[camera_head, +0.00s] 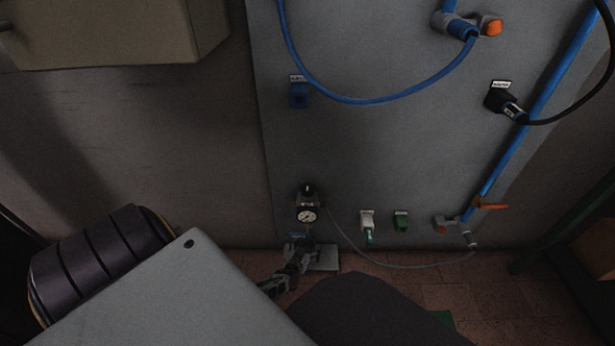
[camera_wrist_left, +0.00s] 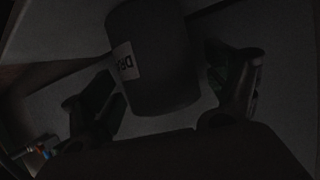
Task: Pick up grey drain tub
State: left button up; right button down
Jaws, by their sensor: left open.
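The drain tub (camera_wrist_left: 160,55) shows in the left wrist view as a dark grey rounded cylinder. A pale label on its left side carries partly readable letters that start with "DR". My left gripper (camera_wrist_left: 165,90) is open, with one finger on each side of the tub. The picture is too dark to tell whether either finger touches it. In the head view my left gripper (camera_head: 299,247) is low at the panel's foot, below the round gauge. I cannot make out the tub for sure there. My right gripper is not in view.
A tall grey panel (camera_head: 350,150) carries a gauge (camera_head: 307,215), a white fitting (camera_head: 367,221), a green fitting (camera_head: 401,221) and blue hoses. A thin grey hose (camera_head: 400,265) hangs close right of my gripper. Tiled floor (camera_head: 440,295) lies in front. A beige box (camera_head: 110,35) is at upper left.

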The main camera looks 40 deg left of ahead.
pick_arm(q)
jog(key=shift+w+a+f, duration=0.1)
jog(key=shift+w, duration=0.15)
jog(key=shift+c, duration=0.2)
jog(key=shift+c, duration=1.3)
jog(key=c, duration=0.8)
jog(key=shift+s+r, duration=0.1)
jog(key=shift+r, duration=0.15)
